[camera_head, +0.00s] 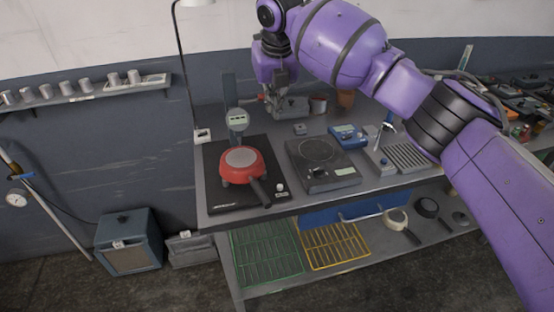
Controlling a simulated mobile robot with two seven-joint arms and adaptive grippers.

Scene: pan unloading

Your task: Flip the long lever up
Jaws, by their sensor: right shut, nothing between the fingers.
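My right arm comes in from the right and reaches over the back of the bench. My right gripper (283,96) is shut and empty, pointing down over a grey device (291,107) at the back of the bench. The gripper partly covers this device, and a small red part shows at its left side. I cannot tell for sure which part is the long lever, or whether the gripper touches it. A dark upright bar (229,88) stands to the left of the gripper. My left gripper is not in view.
A red pan (241,160) sits on a black board (224,191), near a round dial gauge (236,119). A dark hot plate (320,170), a blue device (347,134) and a ribbed metal tray (408,157) stand to the right. Racks and pans lie on the shelf below.

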